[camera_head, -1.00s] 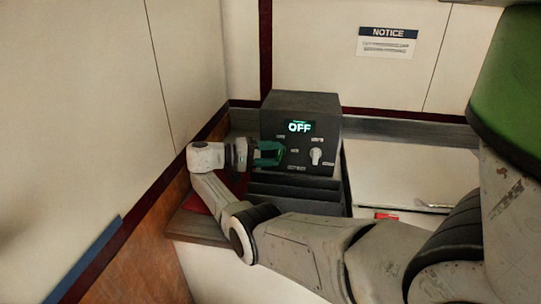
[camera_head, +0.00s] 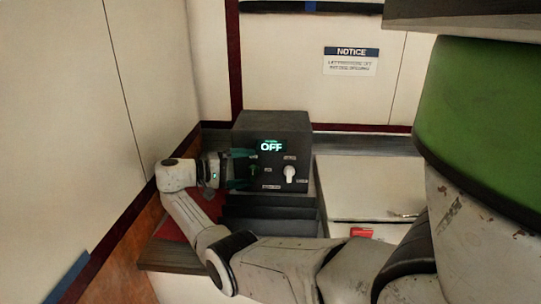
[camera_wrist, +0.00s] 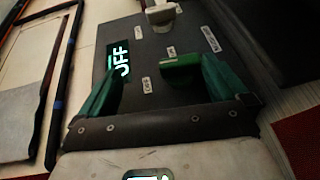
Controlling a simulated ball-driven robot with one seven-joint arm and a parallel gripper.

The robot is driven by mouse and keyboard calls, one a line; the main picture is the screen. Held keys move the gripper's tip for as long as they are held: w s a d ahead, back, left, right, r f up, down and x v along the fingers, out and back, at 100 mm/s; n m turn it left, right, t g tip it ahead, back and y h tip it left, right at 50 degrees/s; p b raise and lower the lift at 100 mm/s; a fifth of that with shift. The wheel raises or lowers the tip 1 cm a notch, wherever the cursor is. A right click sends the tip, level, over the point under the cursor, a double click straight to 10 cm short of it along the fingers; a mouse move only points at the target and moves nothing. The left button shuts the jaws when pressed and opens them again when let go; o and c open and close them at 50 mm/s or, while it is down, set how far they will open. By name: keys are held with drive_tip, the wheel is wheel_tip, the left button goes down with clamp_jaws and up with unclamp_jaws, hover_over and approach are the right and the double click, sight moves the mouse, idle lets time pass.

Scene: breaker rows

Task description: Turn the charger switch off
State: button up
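The charger (camera_head: 290,135) is a dark box on the counter, with a lit display (camera_head: 271,147) that reads OFF. Its front has a green knob (camera_head: 254,170) on the left and a white knob (camera_head: 289,173) on the right. My gripper (camera_head: 242,168) is open and empty at the left of the front panel, level with the green knob. In the wrist view the green fingers stand wide apart, with the green knob (camera_wrist: 180,68) between their tips, nearer the right finger. Whether a finger touches it I cannot tell. The small panel labels are not readable.
A notice sign (camera_head: 351,61) hangs on the back wall. A white-topped surface (camera_head: 365,185) lies right of the charger, with a small red item (camera_head: 361,232) at its front. The left wall is close to my arm. A red patch (camera_head: 180,225) lies below my wrist.

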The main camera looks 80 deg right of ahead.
drive_tip(key=s+a+r+p, duration=0.1)
drive_tip(key=s+a+r, duration=0.7)
drive_tip(key=s+r, duration=0.2)
drive_tip(key=shift+s+a+r, duration=0.35)
idle(0.5)
